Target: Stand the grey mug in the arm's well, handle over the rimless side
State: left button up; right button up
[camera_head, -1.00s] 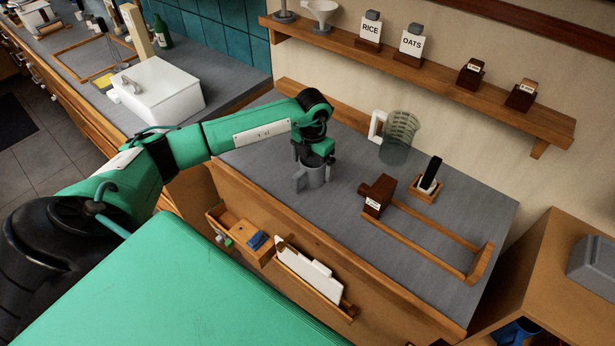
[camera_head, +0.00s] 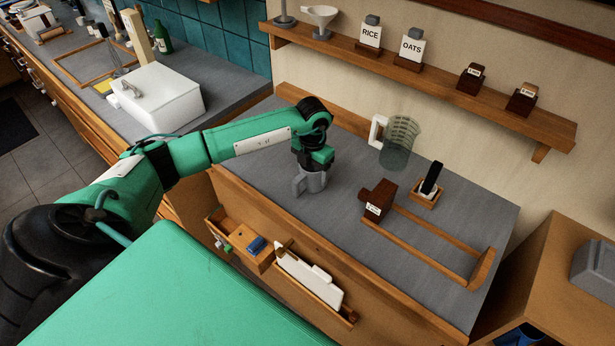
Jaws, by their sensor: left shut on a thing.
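The grey mug (camera_head: 314,183) stands upright on or just above the grey counter, near its front edge, with its handle on the left side. My left gripper (camera_head: 313,169) points down at the mug's top and is shut on it. The fingertips are mostly hidden by the gripper body and the mug. A wooden holder (camera_head: 240,238) with open compartments hangs on the counter's front, below the mug. I cannot tell which part, if any, is the arm's well. My right gripper is not in view.
On the counter stand a clear measuring jug (camera_head: 400,143) with a white handle, a brown block (camera_head: 377,198) at a low wooden frame (camera_head: 425,243), and a small wooden stand (camera_head: 427,193) holding a dark upright item. A wall shelf (camera_head: 430,75) runs behind. Grey counter is bare around the mug.

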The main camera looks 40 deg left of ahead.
pick_arm(q)
jog(key=shift+r+p, duration=1.25)
jog(key=shift+r, duration=1.7)
